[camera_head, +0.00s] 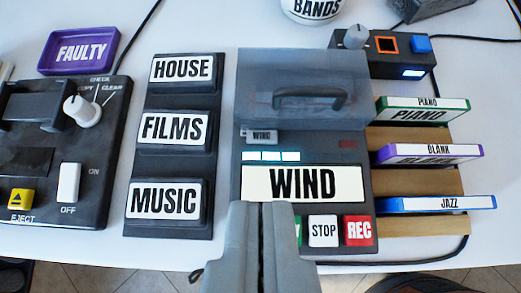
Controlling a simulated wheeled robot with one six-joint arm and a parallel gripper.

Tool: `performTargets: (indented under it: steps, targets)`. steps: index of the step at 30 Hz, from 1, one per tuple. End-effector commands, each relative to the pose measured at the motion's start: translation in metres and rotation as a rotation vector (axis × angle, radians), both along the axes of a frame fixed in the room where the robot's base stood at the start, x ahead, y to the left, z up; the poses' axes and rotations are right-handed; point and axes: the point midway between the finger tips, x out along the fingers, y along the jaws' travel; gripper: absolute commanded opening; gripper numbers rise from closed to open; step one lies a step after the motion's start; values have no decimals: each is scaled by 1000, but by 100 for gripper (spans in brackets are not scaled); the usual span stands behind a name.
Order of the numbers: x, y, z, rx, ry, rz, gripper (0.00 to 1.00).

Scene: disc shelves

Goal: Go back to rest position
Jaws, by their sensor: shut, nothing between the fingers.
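My gripper (263,207) points forward from the bottom centre of the view. Its two grey fingers are together with nothing between them. The fingertips are over the front of the grey recorder (237,150), just below its WIND label (303,184). They cover part of the button row, so the green button (298,231) shows only at its edge. The white STOP button (323,231) and red REC button (358,230) are in plain view to the right of the fingers. I cannot tell whether the fingers touch the recorder.
Left of the recorder is a panel with HOUSE (182,68), FILMS (174,128) and MUSIC (166,201) keys. Further left stand a black switch box (108,150) and a purple FAULTY tray (50,68). Right is a wooden rack (420,180) holding PIANO, BLANK and JAZZ discs. Cables cross the white table.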

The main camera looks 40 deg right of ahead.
Motion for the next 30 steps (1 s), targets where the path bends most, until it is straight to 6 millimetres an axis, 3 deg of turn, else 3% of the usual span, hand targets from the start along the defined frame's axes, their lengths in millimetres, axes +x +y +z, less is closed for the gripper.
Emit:
performTargets:
  steps: [5,18,30]
  targets:
    - [-26,-8,21,32,-8,70,0]
    - [-123,-25,84,90,-108,358,0]
    - [-215,-34,135,32,-300,578,0]
